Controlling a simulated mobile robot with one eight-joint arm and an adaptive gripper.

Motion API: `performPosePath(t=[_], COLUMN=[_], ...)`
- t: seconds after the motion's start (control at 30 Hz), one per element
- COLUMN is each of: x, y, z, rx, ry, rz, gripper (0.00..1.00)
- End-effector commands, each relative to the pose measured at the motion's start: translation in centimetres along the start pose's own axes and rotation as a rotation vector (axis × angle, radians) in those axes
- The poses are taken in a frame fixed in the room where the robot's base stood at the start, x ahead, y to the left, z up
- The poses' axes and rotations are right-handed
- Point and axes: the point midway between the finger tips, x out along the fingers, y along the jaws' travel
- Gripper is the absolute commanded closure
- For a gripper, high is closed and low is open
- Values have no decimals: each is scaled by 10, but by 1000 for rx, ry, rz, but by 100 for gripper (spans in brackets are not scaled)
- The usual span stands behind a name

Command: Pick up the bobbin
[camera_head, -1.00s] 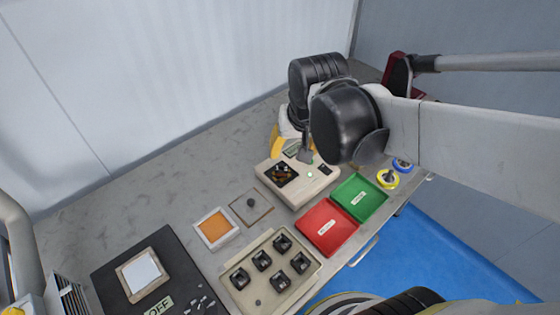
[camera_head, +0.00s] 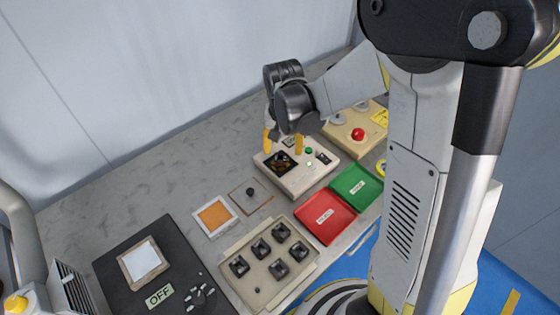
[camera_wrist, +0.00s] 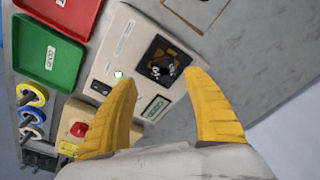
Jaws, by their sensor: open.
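A dark square piece with copper-coloured detail, likely the bobbin, sits in the black square recess (camera_head: 280,161) on top of a beige device (camera_head: 318,176). It also shows in the wrist view (camera_wrist: 162,66), where its exact shape is hard to make out. My gripper (camera_head: 283,147) is open, with its two yellow fingers above the device, one on either side of the recess. In the wrist view my gripper (camera_wrist: 160,80) has the dark piece between and just beyond its fingertips, with nothing held. Several black square parts stand in the beige tray (camera_head: 262,294).
Red (camera_head: 325,219) and green (camera_head: 355,187) bins lie right of the device. A box with a red button (camera_head: 357,133) stands behind it. Wire spools (camera_wrist: 35,95) are at the table edge. An orange-topped square (camera_head: 216,215) lies left. The grey table behind is clear.

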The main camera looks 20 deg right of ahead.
Motion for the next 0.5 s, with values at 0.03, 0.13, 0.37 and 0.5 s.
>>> performPosePath(t=[0.03,0.13,0.37,0.5], x=[4,14,50,53], y=[0,-3,-7,-7], z=[0,1,2,2], rx=[0,-1,0,0], ry=[0,0,1,1], rz=[0,0,0,0], gripper=[41,41,41,41])
